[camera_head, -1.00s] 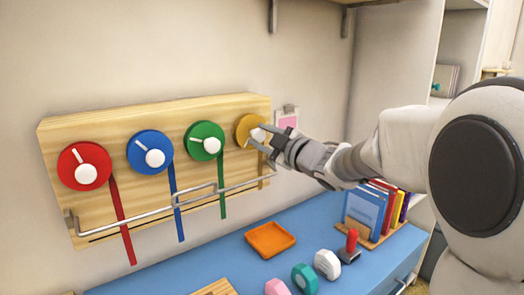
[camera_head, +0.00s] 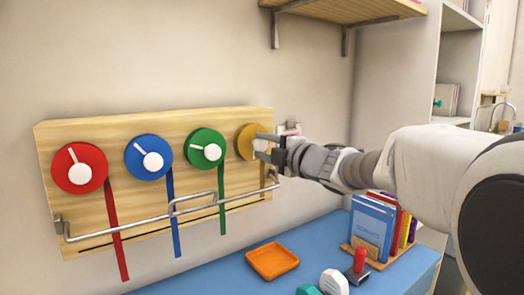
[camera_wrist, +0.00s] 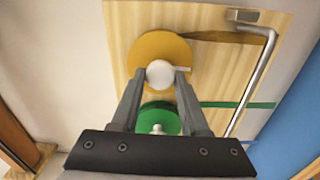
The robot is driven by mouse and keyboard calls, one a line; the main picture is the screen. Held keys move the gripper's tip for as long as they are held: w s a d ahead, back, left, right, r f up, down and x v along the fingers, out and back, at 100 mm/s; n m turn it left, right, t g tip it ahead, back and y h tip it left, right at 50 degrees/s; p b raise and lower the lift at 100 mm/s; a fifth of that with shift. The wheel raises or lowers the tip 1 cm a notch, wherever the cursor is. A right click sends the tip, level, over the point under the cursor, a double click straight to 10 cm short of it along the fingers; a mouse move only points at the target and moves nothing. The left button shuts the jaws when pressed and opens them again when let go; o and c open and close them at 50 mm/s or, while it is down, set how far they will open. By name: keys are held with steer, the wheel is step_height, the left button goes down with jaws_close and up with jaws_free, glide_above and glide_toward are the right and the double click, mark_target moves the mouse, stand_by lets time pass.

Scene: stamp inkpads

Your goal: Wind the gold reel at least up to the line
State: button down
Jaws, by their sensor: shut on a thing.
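The gold reel (camera_head: 246,140) is the rightmost reel on the wooden board (camera_head: 80,212). In the wrist view the gold reel (camera_wrist: 147,52) carries a white knob (camera_wrist: 160,74) and a gold ribbon (camera_wrist: 230,37). My gripper (camera_head: 264,148) is at this reel; in the wrist view my gripper (camera_wrist: 160,78) has its two fingers shut on the white knob, one on each side. The metal rail (camera_head: 192,204), with a raised step, runs across the ribbons.
Red (camera_head: 70,178), blue (camera_head: 138,166) and green (camera_head: 197,158) reels with hanging ribbons sit left of the gold one. Below are a blue tabletop (camera_head: 220,270), an orange tray (camera_head: 262,273), a stamp (camera_head: 359,262) and books (camera_head: 370,228).

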stand_by(0.4)
steer(key=shift+c, duration=2.2)
jaws_free()
steer(key=shift+s, duration=0.1)
steer(key=p+v, duration=0.2)
steer(key=v, duration=1.5)
steer(key=shift+s+d, duration=0.1)
steer(key=shift+d, duration=0.05)
